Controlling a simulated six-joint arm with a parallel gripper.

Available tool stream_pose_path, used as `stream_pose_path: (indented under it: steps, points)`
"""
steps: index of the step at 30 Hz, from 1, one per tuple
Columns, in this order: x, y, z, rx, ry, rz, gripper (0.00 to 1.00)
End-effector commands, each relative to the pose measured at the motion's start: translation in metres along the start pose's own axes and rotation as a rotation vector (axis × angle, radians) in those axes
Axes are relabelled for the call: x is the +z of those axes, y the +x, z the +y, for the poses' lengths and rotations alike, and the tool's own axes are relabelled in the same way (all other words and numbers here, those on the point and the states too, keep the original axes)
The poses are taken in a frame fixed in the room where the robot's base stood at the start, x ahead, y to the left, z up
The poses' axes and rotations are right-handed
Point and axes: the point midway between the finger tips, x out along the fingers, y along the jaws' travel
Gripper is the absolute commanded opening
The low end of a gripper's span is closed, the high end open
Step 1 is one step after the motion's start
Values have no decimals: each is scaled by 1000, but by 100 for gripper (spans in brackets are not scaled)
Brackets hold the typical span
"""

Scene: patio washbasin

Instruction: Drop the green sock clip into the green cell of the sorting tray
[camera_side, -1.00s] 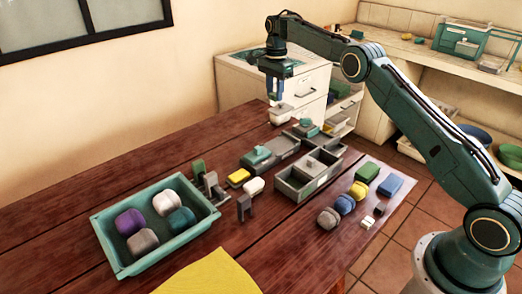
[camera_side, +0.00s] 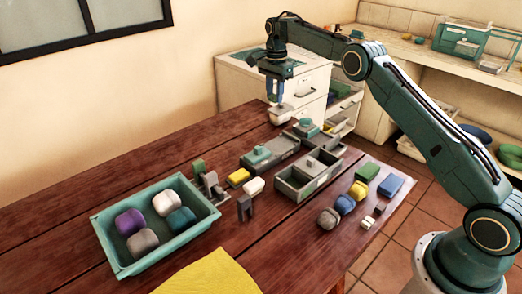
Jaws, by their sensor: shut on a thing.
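My gripper (camera_side: 275,98) points down above the far end of the table, its blue fingers close together. A small pale thing (camera_side: 281,114) with a grey top shows right at the fingertips; it looks held, but its kind is hard to tell. A small upright green piece (camera_side: 198,167) stands beside grey clip-like pieces on the table; whether it is the green sock clip is not clear. A grey compartment tray (camera_side: 308,188) lies at mid-table, right of and nearer than my gripper. A grey piece with a green top (camera_side: 257,155) lies left of it. I cannot tell which cell is green.
A teal tray (camera_side: 163,252) with purple, white, teal and grey rounded lumps stands at left. Yellow and white blocks (camera_side: 254,187) lie mid-table. Several coloured blocks lie at the right edge. A yellow cloth (camera_side: 208,275) is at the front. Bare wood is free at far left.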

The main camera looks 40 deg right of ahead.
Motion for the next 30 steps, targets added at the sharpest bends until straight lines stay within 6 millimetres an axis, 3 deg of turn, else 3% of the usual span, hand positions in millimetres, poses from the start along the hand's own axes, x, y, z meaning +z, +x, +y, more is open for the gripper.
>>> stream_pose_path:
  steps: [14,30]
  points:
    - [11,33,22,3,-1,-1,9]
    - [28,77,75,3,-1,0,9]
